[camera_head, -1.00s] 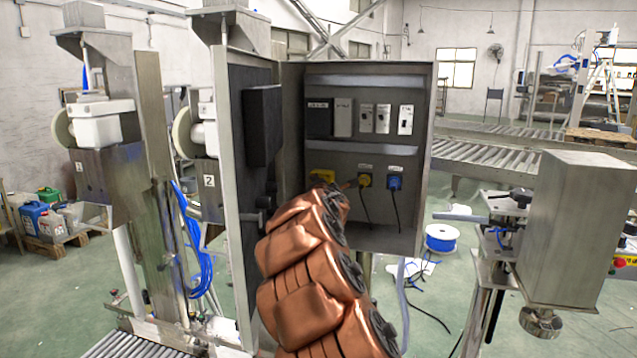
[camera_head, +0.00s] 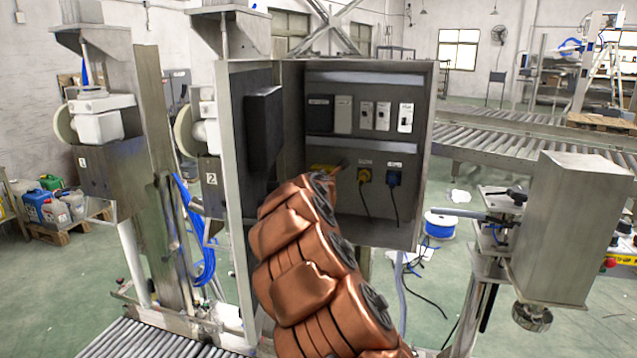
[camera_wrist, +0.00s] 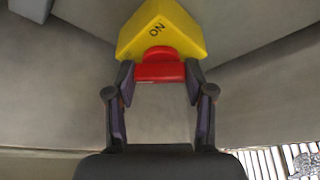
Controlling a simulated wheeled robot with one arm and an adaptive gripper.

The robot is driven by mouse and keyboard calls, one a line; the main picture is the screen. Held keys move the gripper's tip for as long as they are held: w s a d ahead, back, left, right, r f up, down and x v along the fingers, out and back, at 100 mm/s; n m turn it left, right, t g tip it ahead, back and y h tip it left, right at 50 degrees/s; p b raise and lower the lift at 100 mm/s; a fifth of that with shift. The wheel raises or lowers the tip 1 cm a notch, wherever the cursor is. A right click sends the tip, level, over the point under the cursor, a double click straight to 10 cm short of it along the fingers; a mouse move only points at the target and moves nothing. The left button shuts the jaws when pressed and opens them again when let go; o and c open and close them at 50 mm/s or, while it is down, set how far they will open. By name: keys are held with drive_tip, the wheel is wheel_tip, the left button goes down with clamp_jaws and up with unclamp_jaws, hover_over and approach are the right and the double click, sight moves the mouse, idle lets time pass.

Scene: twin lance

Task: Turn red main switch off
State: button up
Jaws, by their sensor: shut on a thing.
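The red main switch (camera_wrist: 160,71) is a red handle on a yellow housing (camera_wrist: 162,28) marked ON, at the top middle of the wrist view. My gripper (camera_wrist: 160,78) is shut on the red handle, one finger on each side of it. In the head view, a bit of the yellow housing (camera_head: 322,169) shows low on the left inside the open grey cabinet (camera_head: 360,148). My copper-coloured arm hides the red handle and most of my gripper there.
A yellow plug (camera_head: 364,175) and a blue plug (camera_head: 394,178) with hanging cables sit right of the housing. A row of small breakers (camera_head: 382,116) is above. The cabinet's open door (camera_head: 245,150) stands left of my arm. A metal box (camera_head: 585,225) on a stand is at right.

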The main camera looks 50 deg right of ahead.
drive_tip(key=o, duration=1.2)
drive_tip(key=shift+c, duration=0.2)
drive_tip(key=shift+a, duration=0.1)
drive_tip(key=v, duration=1.1)
drive_tip(key=shift+s+a, duration=0.25)
drive_tip(key=shift+s, duration=0.05)
drive_tip(key=shift+r, duration=0.1)
